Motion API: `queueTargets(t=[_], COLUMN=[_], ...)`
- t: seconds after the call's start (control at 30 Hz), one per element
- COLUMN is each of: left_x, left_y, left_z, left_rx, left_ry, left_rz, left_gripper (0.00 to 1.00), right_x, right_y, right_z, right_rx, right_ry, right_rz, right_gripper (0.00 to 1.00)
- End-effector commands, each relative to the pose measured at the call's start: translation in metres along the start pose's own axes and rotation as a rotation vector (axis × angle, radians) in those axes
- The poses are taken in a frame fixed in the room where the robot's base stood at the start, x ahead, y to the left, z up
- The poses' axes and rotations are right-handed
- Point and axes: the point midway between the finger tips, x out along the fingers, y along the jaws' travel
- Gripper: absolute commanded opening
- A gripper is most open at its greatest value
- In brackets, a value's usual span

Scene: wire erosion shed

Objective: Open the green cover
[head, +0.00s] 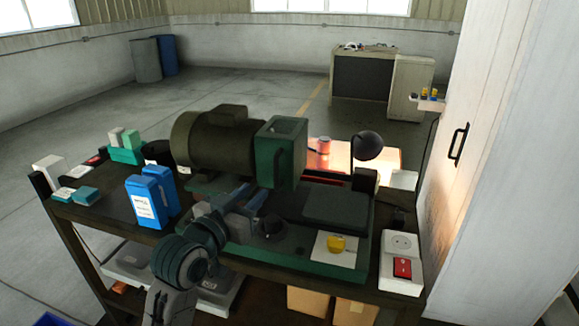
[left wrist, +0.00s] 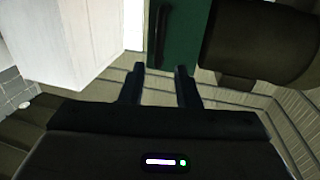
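The green cover (head: 280,153) is a box-shaped housing at the right end of the dark motor (head: 215,140) on the machine. In the left wrist view the green cover (left wrist: 185,35) shows at the top with a dark bar-like handle (left wrist: 162,36) along its left side. My left gripper (head: 262,194) is just below the cover in the head view. In the left wrist view its two fingers (left wrist: 159,72) are apart, with nothing seen between them. The fingertips are close to the cover's edge; whether they touch it is unclear. My right gripper is not in view.
A bench (head: 85,212) carries the machine, blue containers (head: 151,196), a yellow knob (head: 336,244) and a white socket box (head: 401,262). A dark round lamp head (head: 367,146) stands behind right. A tall white cabinet (head: 500,130) bounds the right side. Open floor lies beyond.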

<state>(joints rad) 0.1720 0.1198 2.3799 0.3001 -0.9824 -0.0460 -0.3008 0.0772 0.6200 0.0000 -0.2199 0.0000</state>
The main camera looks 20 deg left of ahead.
Motion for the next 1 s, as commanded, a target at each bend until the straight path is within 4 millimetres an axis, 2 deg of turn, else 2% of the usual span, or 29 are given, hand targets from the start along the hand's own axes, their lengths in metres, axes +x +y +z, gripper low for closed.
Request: queueTargets(t=[0.17,0.4,0.6,0.8,1.0], left_x=[0.015,0.061,0.092,0.105,0.106], left_y=[0.001,0.001,0.001,0.001,0.001], left_z=[-0.007,-0.008,-0.007,-0.005,-0.004], left_rx=[-0.001,-0.002,-0.001,0.001,0.001], left_ry=[0.010,0.008,0.007,0.008,0.008], left_rz=[0.003,0.003,0.002,0.002,0.002], left_gripper=[0.29,0.29,0.29,0.29,0.29], right_x=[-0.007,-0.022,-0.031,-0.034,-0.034], right_y=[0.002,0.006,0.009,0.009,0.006], right_z=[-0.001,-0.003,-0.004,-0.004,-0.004], right_rx=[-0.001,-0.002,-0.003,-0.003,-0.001], right_ry=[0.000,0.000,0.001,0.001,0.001], right_rz=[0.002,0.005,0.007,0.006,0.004], right_gripper=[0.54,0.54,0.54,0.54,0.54])
